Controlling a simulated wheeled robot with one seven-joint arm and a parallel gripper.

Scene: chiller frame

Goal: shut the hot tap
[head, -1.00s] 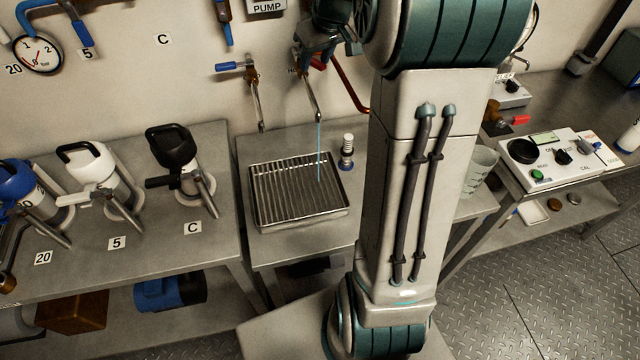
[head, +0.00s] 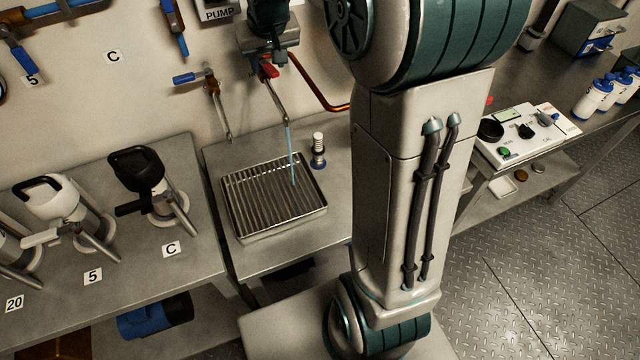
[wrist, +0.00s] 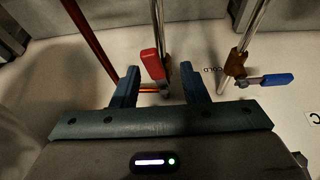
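The hot tap's red handle (head: 270,70) shows in the head view just below my gripper (head: 268,48). Its spout (head: 281,108) slopes down, and a thin blue stream of water (head: 291,155) runs from it into the drip tray (head: 232,228). In the wrist view the red handle (wrist: 151,65) appears between the tips of my two blue fingers, nearer the left one. My gripper (wrist: 160,80) is open with nothing held. I cannot tell whether either finger touches the handle.
The cold tap with its blue lever (head: 190,78) is left of the hot tap; its lever also shows in the wrist view (wrist: 277,79). A red-brown pipe (head: 318,95) runs right of the hot tap. Jugs (head: 140,172) stand left.

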